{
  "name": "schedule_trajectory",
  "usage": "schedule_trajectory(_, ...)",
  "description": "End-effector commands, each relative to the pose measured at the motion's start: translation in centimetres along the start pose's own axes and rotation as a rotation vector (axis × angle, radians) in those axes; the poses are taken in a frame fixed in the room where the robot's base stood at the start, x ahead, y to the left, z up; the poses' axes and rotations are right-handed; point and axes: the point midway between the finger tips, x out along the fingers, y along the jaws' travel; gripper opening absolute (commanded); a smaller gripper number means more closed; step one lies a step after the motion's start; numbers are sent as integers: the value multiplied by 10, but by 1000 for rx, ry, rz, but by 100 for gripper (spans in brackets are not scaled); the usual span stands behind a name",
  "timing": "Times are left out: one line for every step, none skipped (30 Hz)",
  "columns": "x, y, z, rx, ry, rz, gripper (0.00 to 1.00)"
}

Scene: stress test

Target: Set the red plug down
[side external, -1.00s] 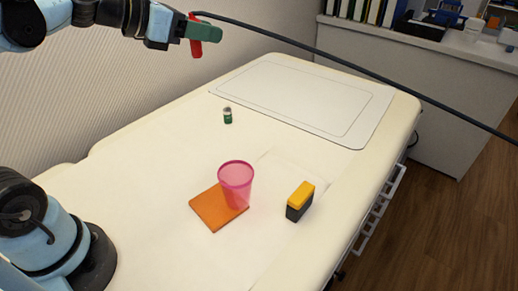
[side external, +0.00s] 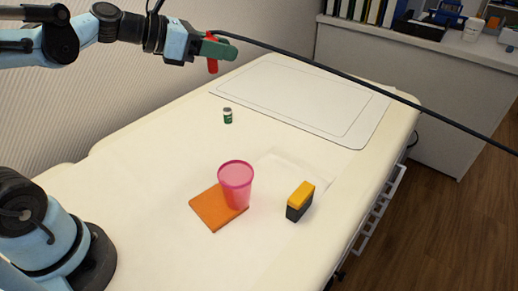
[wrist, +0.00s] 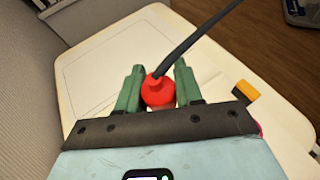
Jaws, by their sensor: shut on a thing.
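The red plug (side external: 212,66) is held between the green fingers of my gripper (side external: 220,48), high above the table at the back left. In the wrist view the round red plug (wrist: 158,91) sits between the two green fingers of my gripper (wrist: 159,88). A dark cable (side external: 330,66) runs from the plug to the right across the side view, and also upward in the wrist view (wrist: 200,32). The plug's lower end hangs below the fingers, clear of the table (side external: 150,170).
A white mat (side external: 300,95) lies at the table's far end. A small green vial (side external: 228,116), a pink cup (side external: 236,180) by an orange square (side external: 206,210), and a yellow-black block (side external: 300,201) stand on the table. Bare table lies between the vial and the cup.

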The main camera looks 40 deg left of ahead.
Motion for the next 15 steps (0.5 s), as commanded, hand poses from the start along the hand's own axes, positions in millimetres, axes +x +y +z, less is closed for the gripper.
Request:
schedule_trajectory(10, -2, -7, 14, 0, -38, 5)
schedule_trajectory(14, -4, -10, 24, -1, -62, 5)
schedule_trajectory(20, -7, -16, 37, -1, -93, 5)
schedule_trajectory(24, -9, -20, 45, -1, -116, 5)
schedule_trajectory(28, -11, -24, 55, -2, -139, 5)
schedule_trajectory(34, -15, -30, 67, -2, -170, 5)
schedule_trajectory(37, -17, -34, 77, -2, -194, 5)
schedule_trajectory(40, -20, -38, 86, -3, -219, 5)
schedule_trajectory(45, -24, -44, 99, -3, -250, 5)
schedule_trajectory(48, -26, -49, 109, -3, -274, 5)
schedule_trajectory(51, -29, -54, 118, -3, -298, 5)
schedule_trajectory(54, -34, -60, 131, -4, -331, 5)
schedule_trajectory(56, -37, -65, 140, -4, -355, 5)
schedule_trajectory(58, -40, -70, 151, -4, -379, 5)
schedule_trajectory(61, -44, -76, 163, -3, -409, 5)
